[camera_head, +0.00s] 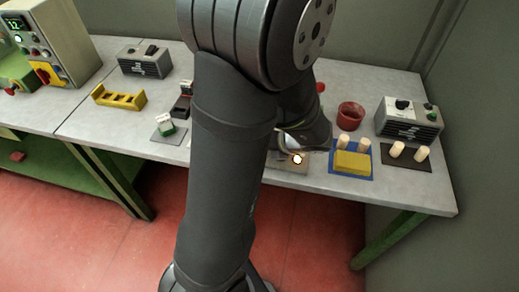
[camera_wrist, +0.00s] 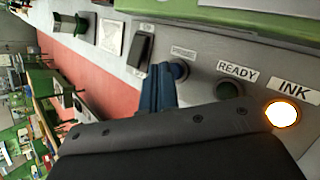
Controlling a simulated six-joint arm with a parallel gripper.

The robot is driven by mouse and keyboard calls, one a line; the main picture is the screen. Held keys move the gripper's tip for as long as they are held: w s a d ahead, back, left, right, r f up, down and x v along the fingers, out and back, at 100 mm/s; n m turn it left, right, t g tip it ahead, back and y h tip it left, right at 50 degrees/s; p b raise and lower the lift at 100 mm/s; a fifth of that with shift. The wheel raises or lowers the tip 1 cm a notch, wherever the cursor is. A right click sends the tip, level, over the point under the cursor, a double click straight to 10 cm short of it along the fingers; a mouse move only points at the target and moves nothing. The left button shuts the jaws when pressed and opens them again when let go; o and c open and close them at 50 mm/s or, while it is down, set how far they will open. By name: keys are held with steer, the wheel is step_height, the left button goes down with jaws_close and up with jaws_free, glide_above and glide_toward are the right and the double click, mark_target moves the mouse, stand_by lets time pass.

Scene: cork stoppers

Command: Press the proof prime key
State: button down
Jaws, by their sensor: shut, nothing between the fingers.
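In the wrist view a grey panel (camera_wrist: 208,50) carries a round dark blue button (camera_wrist: 179,70) below a small label that is too small to read. A black rocker (camera_wrist: 140,48) sits to its left under another small label. To the right are a dark lamp (camera_wrist: 229,90) marked READY and a glowing lamp (camera_wrist: 282,114) marked INK. My gripper (camera_wrist: 158,70) is shut and empty, its blue fingertips close beside the round button; I cannot tell whether they touch it. In the head view my arm hides the gripper and most of the panel; the glowing lamp (camera_head: 297,159) shows.
A yellow block (camera_head: 352,162) and pale stoppers (camera_head: 396,150) stand on mats to the right. Behind them are a red cup (camera_head: 350,116) and a grey control box (camera_head: 408,118). A yellow rack (camera_head: 119,97) lies at the left. A green edge (camera_wrist: 250,18) borders the panel.

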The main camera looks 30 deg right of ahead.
steer(key=shift+f, duration=0.4)
steer(key=shift+r, duration=0.1)
stand_by(0.5)
steer(key=shift+r, duration=0.75)
steer(key=shift+r, duration=0.1)
steer(key=shift+r, duration=2.45)
steer(key=shift+f, duration=0.1)
steer(key=shift+r, duration=2)
